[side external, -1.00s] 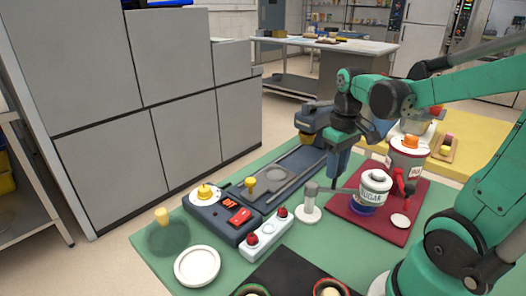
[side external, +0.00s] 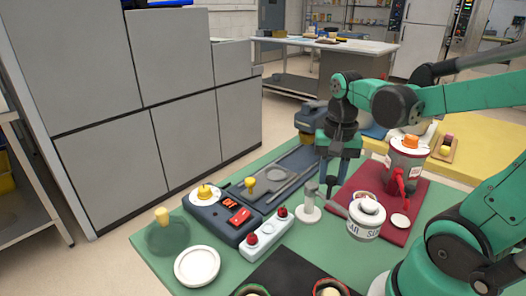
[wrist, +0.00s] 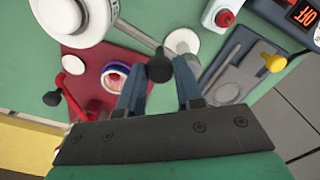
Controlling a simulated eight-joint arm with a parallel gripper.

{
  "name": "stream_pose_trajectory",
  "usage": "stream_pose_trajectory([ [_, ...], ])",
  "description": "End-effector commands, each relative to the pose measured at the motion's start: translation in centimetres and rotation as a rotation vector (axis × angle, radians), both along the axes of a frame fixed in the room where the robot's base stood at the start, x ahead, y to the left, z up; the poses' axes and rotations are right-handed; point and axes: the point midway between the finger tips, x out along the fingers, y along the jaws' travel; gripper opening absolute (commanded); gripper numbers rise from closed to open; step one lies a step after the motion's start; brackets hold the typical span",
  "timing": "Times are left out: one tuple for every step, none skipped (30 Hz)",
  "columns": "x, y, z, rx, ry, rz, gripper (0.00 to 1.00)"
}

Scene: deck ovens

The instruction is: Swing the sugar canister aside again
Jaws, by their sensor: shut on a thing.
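The sugar canister (side external: 366,219), white with a grey label band and a round lid, sits at the end of a grey swing arm (side external: 338,209) on a white post (side external: 309,208). In the wrist view the canister (wrist: 70,16) is at the upper left. It hangs over the front left edge of the dark red mat (side external: 402,228). My gripper (side external: 337,172) is behind the arm, near the post. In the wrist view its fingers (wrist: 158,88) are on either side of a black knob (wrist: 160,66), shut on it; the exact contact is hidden.
A small ringed cup (wrist: 116,75) stands on the mat. A red-and-grey canister (side external: 406,160) with an orange top and a red lever stands behind. A control box (side external: 222,212), a two-button box (side external: 266,233) and a white plate (side external: 197,266) are to the left. Green table shows between them.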

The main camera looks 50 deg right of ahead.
Motion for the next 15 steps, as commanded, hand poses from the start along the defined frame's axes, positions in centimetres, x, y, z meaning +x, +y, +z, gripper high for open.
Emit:
stream_pose_trajectory([
  [0.06, 0.09, 0.01, 0.0, -0.001, -0.016, 0.0],
  [0.08, 0.13, 0.01, 0.0, -0.001, -0.026, 0.0],
  [0.09, 0.17, 0.01, 0.0, -0.001, -0.038, 0.0],
  [0.1, 0.22, 0.01, 0.0, -0.001, -0.046, 0.0],
  [0.11, 0.23, 0.01, -0.001, -0.002, -0.053, 0.0],
  [0.12, 0.26, 0.01, -0.001, -0.002, -0.06, 0.0],
  [0.13, 0.29, 0.01, -0.001, -0.003, -0.065, 0.0],
  [0.13, 0.3, 0.01, -0.001, -0.003, -0.07, 0.0],
  [0.13, 0.32, 0.0, -0.001, -0.003, -0.074, 0.0],
  [0.14, 0.32, 0.0, -0.001, -0.003, -0.076, 0.0],
  [0.15, 0.34, 0.0, -0.001, -0.003, -0.078, 0.0],
  [0.15, 0.34, 0.0, -0.001, -0.003, -0.079, 0.0],
  [0.15, 0.35, 0.0, 0.0, -0.002, -0.08, 0.0],
  [0.15, 0.35, 0.0, 0.0, -0.002, -0.08, 0.0],
  [0.15, 0.36, 0.0, 0.0, -0.002, -0.08, 0.0],
])
